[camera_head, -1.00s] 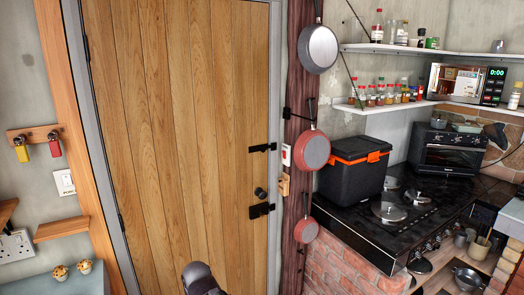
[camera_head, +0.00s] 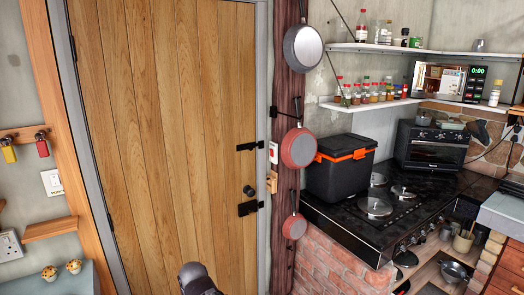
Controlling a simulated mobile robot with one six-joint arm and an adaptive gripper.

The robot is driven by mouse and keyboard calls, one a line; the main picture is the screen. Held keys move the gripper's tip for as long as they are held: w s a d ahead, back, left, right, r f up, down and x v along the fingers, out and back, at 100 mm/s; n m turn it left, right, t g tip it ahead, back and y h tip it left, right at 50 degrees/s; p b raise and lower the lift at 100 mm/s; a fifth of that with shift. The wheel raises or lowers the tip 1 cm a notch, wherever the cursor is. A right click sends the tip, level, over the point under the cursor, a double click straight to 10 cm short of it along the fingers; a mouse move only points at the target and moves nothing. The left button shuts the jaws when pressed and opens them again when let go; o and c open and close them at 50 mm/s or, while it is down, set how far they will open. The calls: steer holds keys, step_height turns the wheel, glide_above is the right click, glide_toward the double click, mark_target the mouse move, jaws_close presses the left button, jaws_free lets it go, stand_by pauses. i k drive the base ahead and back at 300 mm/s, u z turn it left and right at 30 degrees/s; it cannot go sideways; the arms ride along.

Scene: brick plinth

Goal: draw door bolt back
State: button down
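A wooden plank door (camera_head: 165,140) fills the left middle of the view and stands shut in its grey frame. Two black bolts sit at its right edge: an upper bolt (camera_head: 249,147) and a lower bolt (camera_head: 249,208). A round black knob (camera_head: 249,190) lies between them. Whether either bolt is shot or drawn is too small to tell. A dark part of my arm shows at the bottom edge, below and left of the bolts and apart from them. My gripper's fingers are not visible.
Pans (camera_head: 298,147) hang on the dark post right of the door. A black box with an orange band (camera_head: 340,168) stands on the black hob (camera_head: 350,222) over brickwork. Two padlocks (camera_head: 41,146) hang at left, above a small wooden shelf (camera_head: 50,228).

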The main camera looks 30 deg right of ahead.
mark_target(250, 148)
steer(key=z, duration=0.25)
steer(key=k, duration=0.75)
steer(key=z, duration=0.5)
steer(key=k, duration=0.5)
steer(key=z, duration=0.5)
steer(key=i, duration=1.6)
steer(key=u, duration=0.95)
steer(key=i, duration=0.55)
steer(key=u, duration=0.2)
